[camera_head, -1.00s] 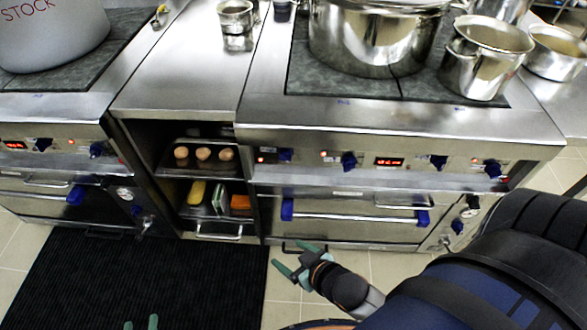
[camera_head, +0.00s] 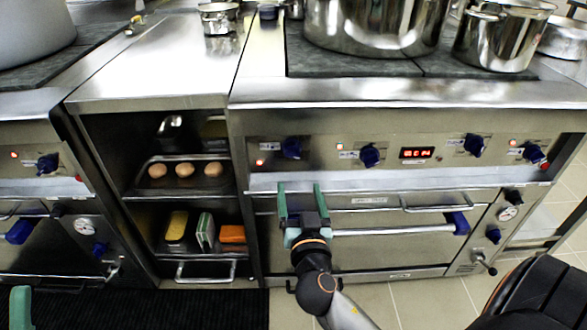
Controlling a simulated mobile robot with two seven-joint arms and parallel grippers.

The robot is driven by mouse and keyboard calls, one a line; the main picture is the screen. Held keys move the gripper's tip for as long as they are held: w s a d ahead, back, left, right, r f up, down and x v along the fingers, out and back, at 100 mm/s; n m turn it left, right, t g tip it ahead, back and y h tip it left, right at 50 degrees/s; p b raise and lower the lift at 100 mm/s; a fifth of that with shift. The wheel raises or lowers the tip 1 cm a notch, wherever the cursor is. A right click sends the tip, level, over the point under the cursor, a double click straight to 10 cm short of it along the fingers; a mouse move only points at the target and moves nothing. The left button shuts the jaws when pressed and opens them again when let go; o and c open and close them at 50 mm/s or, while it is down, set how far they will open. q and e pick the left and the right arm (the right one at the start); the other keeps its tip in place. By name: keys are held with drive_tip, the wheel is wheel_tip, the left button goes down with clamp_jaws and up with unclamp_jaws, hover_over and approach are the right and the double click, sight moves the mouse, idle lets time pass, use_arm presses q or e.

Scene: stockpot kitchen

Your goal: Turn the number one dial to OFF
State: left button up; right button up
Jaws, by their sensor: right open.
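A row of several blue dials is on the steel front panel (camera_head: 430,175) of the stove. The leftmost dial (camera_head: 291,148) has a lit red lamp near it. Others are a second dial (camera_head: 369,156), a third dial (camera_head: 474,145) and a far right dial (camera_head: 533,153). The labels are too small to read, so I cannot tell which is number one. My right gripper (camera_head: 300,190) is open and empty, fingers up, just below the leftmost dial and apart from it. One teal finger of my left gripper (camera_head: 20,308) shows at the lower left edge.
An oven handle (camera_head: 395,231) runs behind and right of my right gripper. A red display (camera_head: 416,153) sits between dials. A large pot (camera_head: 375,25) and a smaller pot (camera_head: 500,38) stand on the stove. Open shelves (camera_head: 130,190) with eggs and food are to the left.

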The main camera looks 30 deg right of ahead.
sight(293, 157)
drive_tip(key=x, duration=1.2)
drive_tip(key=shift+w+d, duration=0.1)
drive_tip(key=shift+w, duration=0.05)
clamp_jaws()
